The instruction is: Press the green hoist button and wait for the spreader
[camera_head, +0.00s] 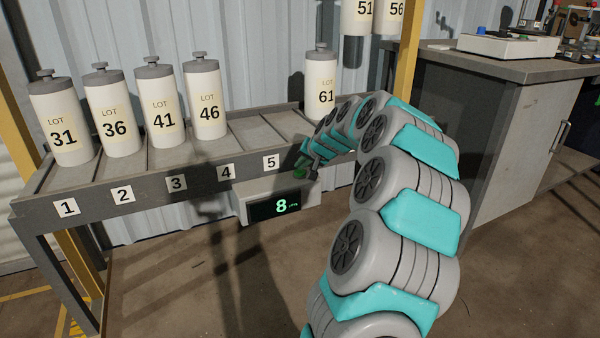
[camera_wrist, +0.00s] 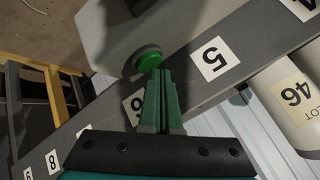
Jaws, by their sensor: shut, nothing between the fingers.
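The green button (camera_head: 299,173) sits on top of a light grey control box (camera_head: 247,198) on the front of the rack. In the wrist view the round green button (camera_wrist: 146,57) lies just beyond my fingertips. My gripper (camera_wrist: 161,72) is shut and empty, with its tips at the button's edge. I cannot tell whether they touch it. In the head view my gripper (camera_head: 309,166) is small and partly hidden by my arm, close over the box. I cannot make out a spreader.
White canisters LOT 31 (camera_head: 58,120), 36 (camera_head: 112,113), 41 (camera_head: 163,107), 46 (camera_head: 205,100) and 61 (camera_head: 320,80) stand on the rack (camera_head: 140,188). Canisters 51 (camera_head: 357,18) and 56 (camera_head: 392,16) are higher up. A grey cabinet (camera_head: 515,140) stands at right.

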